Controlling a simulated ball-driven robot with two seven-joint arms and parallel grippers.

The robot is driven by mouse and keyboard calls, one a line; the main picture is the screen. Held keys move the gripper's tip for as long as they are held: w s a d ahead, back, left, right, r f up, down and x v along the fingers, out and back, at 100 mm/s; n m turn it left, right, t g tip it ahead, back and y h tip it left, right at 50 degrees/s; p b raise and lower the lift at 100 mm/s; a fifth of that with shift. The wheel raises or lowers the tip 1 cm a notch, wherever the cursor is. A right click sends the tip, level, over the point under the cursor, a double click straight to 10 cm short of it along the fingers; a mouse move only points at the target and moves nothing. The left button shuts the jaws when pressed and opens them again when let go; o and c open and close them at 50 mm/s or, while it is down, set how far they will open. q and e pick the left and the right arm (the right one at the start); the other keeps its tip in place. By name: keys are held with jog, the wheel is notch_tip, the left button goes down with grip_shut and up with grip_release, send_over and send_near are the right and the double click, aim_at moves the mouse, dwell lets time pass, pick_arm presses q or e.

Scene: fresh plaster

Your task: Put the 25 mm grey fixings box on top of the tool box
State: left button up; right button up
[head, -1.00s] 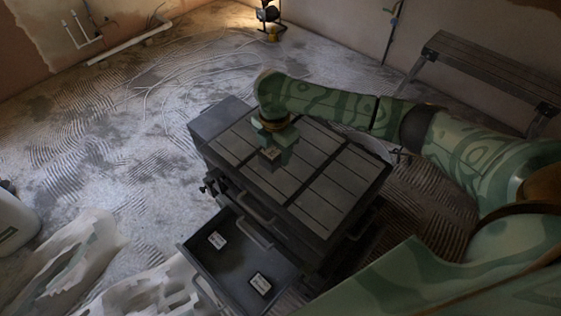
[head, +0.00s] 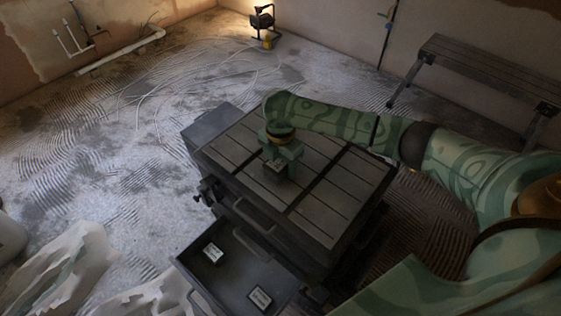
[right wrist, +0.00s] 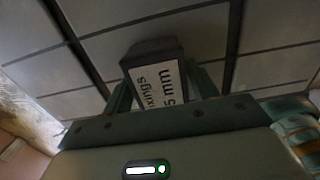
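The grey fixings box (right wrist: 158,75) has a white label; "xings" and "5 mm" can be read in the right wrist view, and the first digit is hidden. My right gripper (head: 281,158) is shut on this box, with a finger on each side. In the head view the box (head: 275,166) is over the panelled top of the dark tool box (head: 322,208), at or just above the surface; I cannot tell whether it touches. The top around it is bare. My left gripper is not in view.
An open drawer (head: 232,279) sticks out at the tool box's front, holding two small boxes with white labels (head: 212,253) (head: 259,298). A bench (head: 485,75) stands at back right, a work lamp (head: 262,20) at the back. Pale torn sacks (head: 70,265) lie at lower left.

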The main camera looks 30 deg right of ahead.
jog(key=shift+o, duration=0.5)
jog(key=shift+r, duration=0.15)
pick_arm(q)
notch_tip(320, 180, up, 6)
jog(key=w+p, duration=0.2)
jog(key=p, duration=0.4)
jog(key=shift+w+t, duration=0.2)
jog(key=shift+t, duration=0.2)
pick_arm(e)
notch_tip(320, 180, up, 12)
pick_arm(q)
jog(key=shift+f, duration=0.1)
